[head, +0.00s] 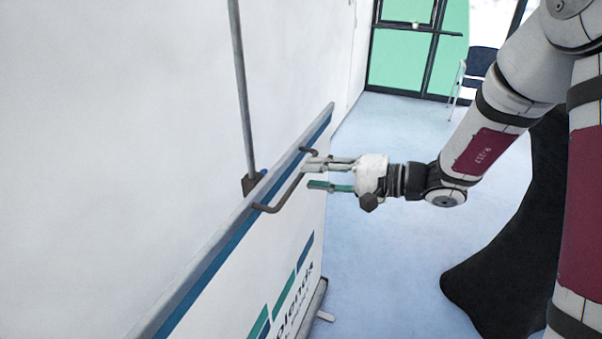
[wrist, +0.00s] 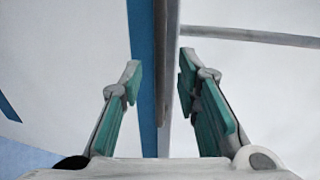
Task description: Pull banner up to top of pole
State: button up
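The banner (head: 290,250) is a white sheet with a blue stripe and green and blue print. A grey top bar (head: 213,238) runs along its upper edge, with a dark bent handle (head: 282,195) on its front. The thin grey pole (head: 240,80) rises behind the bar by a dark bracket (head: 250,184); it also crosses the wrist view (wrist: 250,37) at upper right. My gripper (head: 309,175) is open at the handle's far half, one finger above the other. In the wrist view, my open fingers (wrist: 160,68) stand either side of the dark handle (wrist: 167,60); I cannot tell whether either touches it.
A white wall (head: 120,110) fills the left. The banner's base (head: 312,308) with a foot stands on the pale blue floor (head: 390,270). A dark chair (head: 478,65) stands at the back right by a glazed door (head: 402,60).

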aim_at(302, 174)
jog(key=shift+x, duration=2)
jog(key=shift+c, duration=0.4)
grip_shut()
